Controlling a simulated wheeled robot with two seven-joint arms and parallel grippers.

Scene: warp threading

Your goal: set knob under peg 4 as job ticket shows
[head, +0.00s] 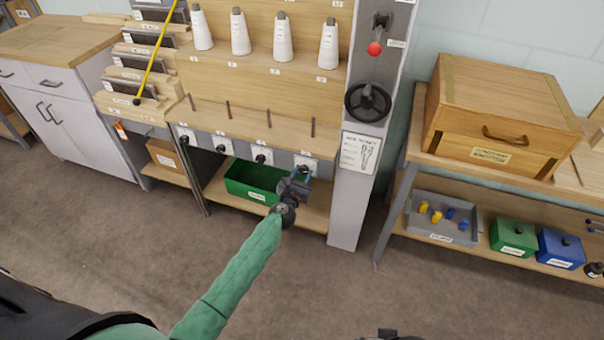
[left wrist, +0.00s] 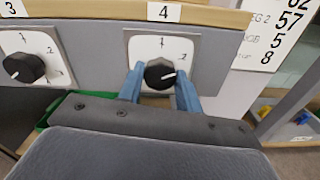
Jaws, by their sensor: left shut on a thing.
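My left gripper (head: 303,176) reaches the knob panel under the pegs. In the left wrist view, its blue fingers (left wrist: 160,88) are shut on the black knob under peg 4 (left wrist: 158,73), one on each side. That knob's white mark points roughly right. The dial plate (left wrist: 162,44) shows a 1 at the top; its other figures are mostly hidden by the knob and fingers. The "4" label (left wrist: 164,12) is above it. The job ticket (head: 360,153) hangs on the grey post to the right; the left wrist view shows only part of its print.
The knob under peg 3 (left wrist: 24,68) is left of the held one, its plate marked 1, 2, 3. A green bin (head: 252,181) is below the panel. The grey post (head: 350,205) with a black handwheel (head: 368,102) stands close on the right.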

